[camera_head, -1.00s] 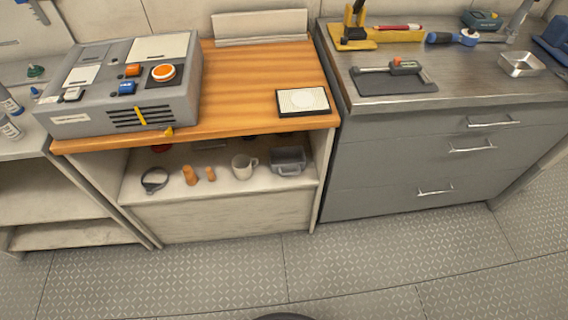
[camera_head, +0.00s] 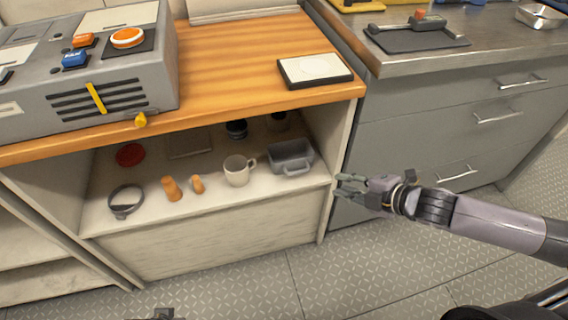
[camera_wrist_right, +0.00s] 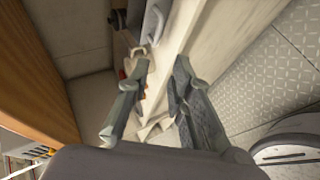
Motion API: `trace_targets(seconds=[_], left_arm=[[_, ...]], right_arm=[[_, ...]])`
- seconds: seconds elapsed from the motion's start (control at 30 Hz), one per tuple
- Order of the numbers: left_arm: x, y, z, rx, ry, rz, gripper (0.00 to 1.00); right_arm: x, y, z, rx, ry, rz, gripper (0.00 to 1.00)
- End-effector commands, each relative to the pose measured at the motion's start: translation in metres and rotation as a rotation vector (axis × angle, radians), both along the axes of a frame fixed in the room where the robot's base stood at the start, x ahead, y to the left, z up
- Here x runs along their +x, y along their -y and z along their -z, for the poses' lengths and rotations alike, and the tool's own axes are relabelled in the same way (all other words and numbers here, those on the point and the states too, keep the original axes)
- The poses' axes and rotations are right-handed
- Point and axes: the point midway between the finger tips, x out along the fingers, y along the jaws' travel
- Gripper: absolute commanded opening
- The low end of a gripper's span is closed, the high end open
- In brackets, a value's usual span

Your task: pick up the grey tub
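The grey tub (camera_head: 291,158) sits upright on the open shelf under the wooden counter, at the shelf's right end, with its handle toward the front. A white mug (camera_head: 238,170) stands just left of it. My right gripper (camera_head: 350,187) is outside the shelf, right of the tub and apart from it, beside the right side panel. In the right wrist view its two fingers (camera_wrist_right: 155,105) are spread with nothing held between them. A greyish curved shape near the top of that view may be the tub, but I cannot tell. A small dark part at the head view's bottom edge may be my left gripper.
The shelf (camera_head: 215,205) also holds two orange pieces (camera_head: 172,189), a ring clamp (camera_head: 125,201), a red disc (camera_head: 130,154) and dark round items (camera_head: 237,129) at the back. The counter edge (camera_head: 250,108) overhangs it. Grey drawers (camera_head: 440,150) stand to the right.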

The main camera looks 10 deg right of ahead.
Motion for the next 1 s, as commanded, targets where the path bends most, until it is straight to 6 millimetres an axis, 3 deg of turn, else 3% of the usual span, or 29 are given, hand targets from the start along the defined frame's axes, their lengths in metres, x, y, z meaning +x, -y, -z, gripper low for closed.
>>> trace_targets(seconds=[0.27, 0.53, 0.77, 1.0], left_arm=[[-0.001, -0.001, -0.032, -0.001, 0.021, -0.002, 0.40], [-0.012, -0.003, -0.078, -0.001, 0.046, -0.006, 0.40], [-0.016, -0.004, -0.086, -0.002, 0.049, -0.007, 0.40], [-0.016, -0.004, -0.073, -0.002, 0.049, -0.007, 0.40]], right_arm=[[0.032, -0.018, 0.021, 0.008, 0.004, 0.004, 0.20], [0.072, -0.041, 0.051, 0.007, 0.002, 0.002, 0.20], [0.088, -0.050, 0.062, 0.004, 0.000, 0.003, 0.20], [0.112, -0.058, 0.078, 0.005, 0.001, 0.004, 0.20]])
